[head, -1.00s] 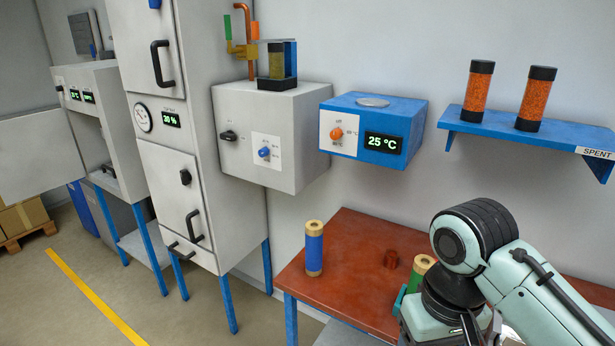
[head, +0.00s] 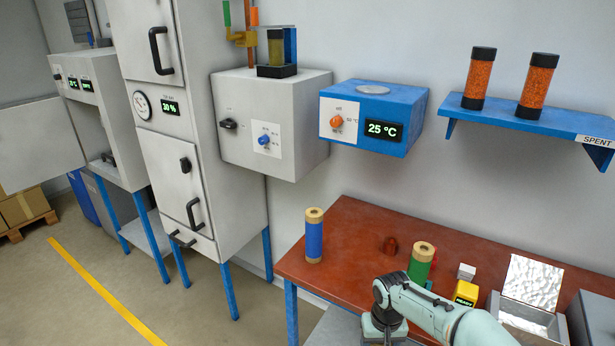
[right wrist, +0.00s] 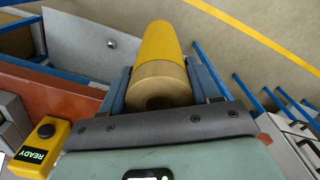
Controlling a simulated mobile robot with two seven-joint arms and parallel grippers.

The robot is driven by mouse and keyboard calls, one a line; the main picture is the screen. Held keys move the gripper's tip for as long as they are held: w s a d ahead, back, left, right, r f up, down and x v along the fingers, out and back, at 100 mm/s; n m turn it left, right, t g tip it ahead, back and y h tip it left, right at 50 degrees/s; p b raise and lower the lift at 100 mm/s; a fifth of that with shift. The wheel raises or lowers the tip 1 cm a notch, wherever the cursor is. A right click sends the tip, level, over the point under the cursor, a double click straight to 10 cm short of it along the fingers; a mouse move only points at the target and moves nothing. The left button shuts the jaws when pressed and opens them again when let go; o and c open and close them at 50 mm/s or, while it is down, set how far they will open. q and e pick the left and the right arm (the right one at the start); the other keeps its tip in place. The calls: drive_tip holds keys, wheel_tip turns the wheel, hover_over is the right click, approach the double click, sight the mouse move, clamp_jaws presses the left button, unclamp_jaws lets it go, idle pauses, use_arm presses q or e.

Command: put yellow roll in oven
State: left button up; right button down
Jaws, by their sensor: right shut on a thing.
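The yellow roll (right wrist: 160,45), with a tan hollow core end facing the camera, lies between the two fingers of my right gripper (right wrist: 163,75), which is shut on it. In the head view my right arm (head: 430,310) comes in at the bottom right, and its fingers and the roll are out of sight there. The likely oven is the grey cabinet (head: 104,120) on blue legs at the far left, with two green displays. Its pale door (head: 40,140) stands swung open to the left. My left gripper is not in view.
A blue roll (head: 314,238) and a green roll (head: 421,264) stand upright on the red-brown bench (head: 360,232). A yellow READY box (head: 466,292) and an open foil-lined box (head: 525,318) are at right. A tall cabinet (head: 160,100) with shut doors stands beside the far-left one.

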drive_tip(key=s+f, duration=0.3)
drive_tip(key=f, duration=0.4)
drive_tip(key=shift+s+d+f, duration=0.15)
drive_tip(key=shift+s+f, duration=0.1)
drive_tip(key=shift+s, duration=0.05)
drive_tip(key=shift+w, duration=0.1)
